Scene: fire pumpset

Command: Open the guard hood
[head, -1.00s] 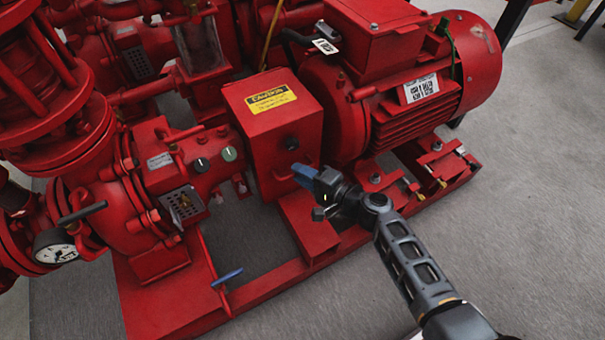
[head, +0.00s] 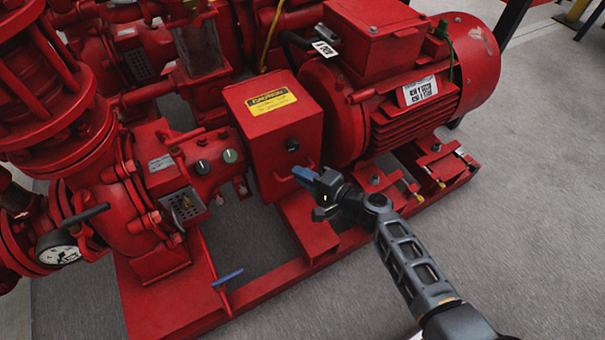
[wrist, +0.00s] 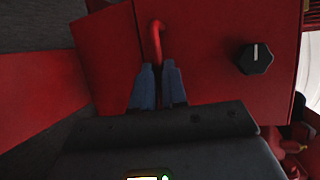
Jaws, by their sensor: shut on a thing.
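The guard hood is a red box (head: 272,127) with a yellow caution label, between the pump on the left and the motor on the right. It looks closed. A black knob (head: 292,144) is on its front face and also shows in the wrist view (wrist: 255,58). A red bar handle (wrist: 156,38) stands out from the hood's face in the wrist view. My gripper (head: 302,174) is at the hood's lower right edge. In the wrist view its blue fingers (wrist: 158,80) are shut on the lower end of the handle, which they partly hide.
The red motor (head: 400,85) stands close on the right and the pump (head: 140,200) on the left. The red base frame (head: 310,225) runs below the hood. A blue-handled valve (head: 227,278) stands up at the front. Grey floor (head: 480,250) is clear at right.

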